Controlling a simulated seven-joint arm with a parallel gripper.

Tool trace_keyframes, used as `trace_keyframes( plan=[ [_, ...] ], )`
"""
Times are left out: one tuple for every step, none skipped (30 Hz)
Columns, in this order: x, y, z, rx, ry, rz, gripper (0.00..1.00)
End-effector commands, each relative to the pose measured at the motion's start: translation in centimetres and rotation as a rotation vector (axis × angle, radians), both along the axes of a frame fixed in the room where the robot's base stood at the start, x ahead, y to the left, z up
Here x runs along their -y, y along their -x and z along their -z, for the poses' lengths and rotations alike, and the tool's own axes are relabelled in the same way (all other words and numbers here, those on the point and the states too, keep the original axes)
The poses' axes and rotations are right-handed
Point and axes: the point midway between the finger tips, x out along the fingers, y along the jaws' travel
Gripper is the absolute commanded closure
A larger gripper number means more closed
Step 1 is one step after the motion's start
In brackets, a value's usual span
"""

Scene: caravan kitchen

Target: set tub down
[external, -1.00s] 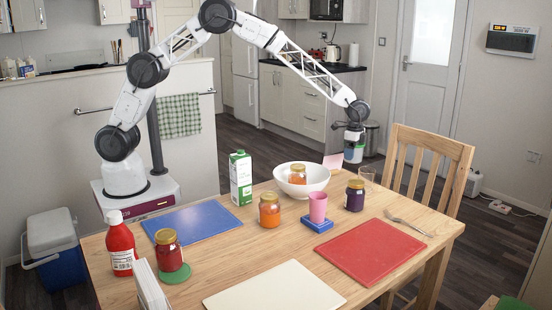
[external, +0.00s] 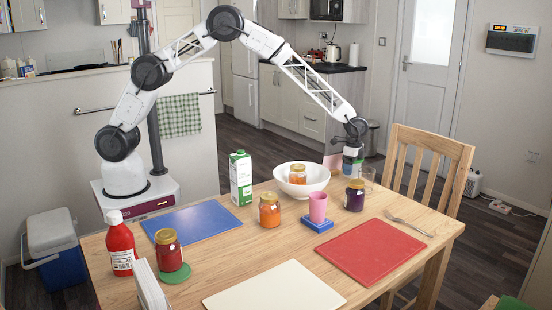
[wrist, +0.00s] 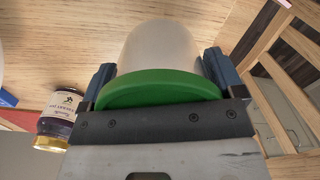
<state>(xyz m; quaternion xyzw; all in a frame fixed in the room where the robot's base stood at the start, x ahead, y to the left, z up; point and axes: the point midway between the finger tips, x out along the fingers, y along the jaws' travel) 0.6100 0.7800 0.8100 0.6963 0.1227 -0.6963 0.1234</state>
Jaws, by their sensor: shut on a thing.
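The tub (wrist: 168,48) has a pale, cloudy body and a green lid (wrist: 160,89). In the wrist view my gripper (wrist: 158,80) is shut on it, with one dark blue finger on either side of the lid. In the external view my gripper (external: 353,161) is at the far right part of the wooden table (external: 235,257), behind the purple jar (external: 354,196). The tub is small and partly hidden there, and I cannot tell whether its base touches the table.
The purple jar also shows in the wrist view (wrist: 60,118). A drinking glass (external: 369,177) stands close on the right. A white bowl (external: 316,183) with an orange jar and a pink card (external: 333,163) are on the left. A wooden chair (external: 425,170) stands beyond the table.

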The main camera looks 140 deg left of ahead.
Motion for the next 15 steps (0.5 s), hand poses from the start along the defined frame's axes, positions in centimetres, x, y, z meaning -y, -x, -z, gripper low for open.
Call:
trace_keyframes(
  plan=[
    [0.0, 0.0, 0.7, -0.002, 0.002, 0.0, 0.39],
    [0.0, 0.0, 1.0, -0.002, 0.002, 0.0, 0.39],
    [0.0, 0.0, 1.5, -0.001, 0.001, 0.0, 0.39],
    [0.0, 0.0, 1.7, -0.001, 0.0, 0.0, 0.39],
    [0.0, 0.0, 2.0, 0.0, 0.0, 0.0, 0.39],
    [0.0, 0.0, 2.3, 0.0, 0.0, 0.0, 0.39],
    [0.0, 0.0, 2.4, 0.0, 0.0, 0.0, 0.39],
    [0.0, 0.0, 2.5, 0.0, 0.0, 0.0, 0.39],
    [0.0, 0.0, 2.6, 0.0, 0.0, 0.0, 0.39],
    [0.0, 0.0, 2.6, 0.0, 0.0, 0.0, 0.39],
    [0.0, 0.0, 2.7, 0.001, 0.0, 0.0, 0.39],
    [0.0, 0.0, 2.7, 0.001, 0.0, 0.0, 0.39],
    [0.0, 0.0, 2.6, 0.0, 0.0, 0.0, 0.39],
    [0.0, 0.0, 2.7, 0.0, 0.0, 0.0, 0.39],
    [0.0, 0.0, 2.7, 0.0, 0.0, 0.0, 0.39]
  ],
)
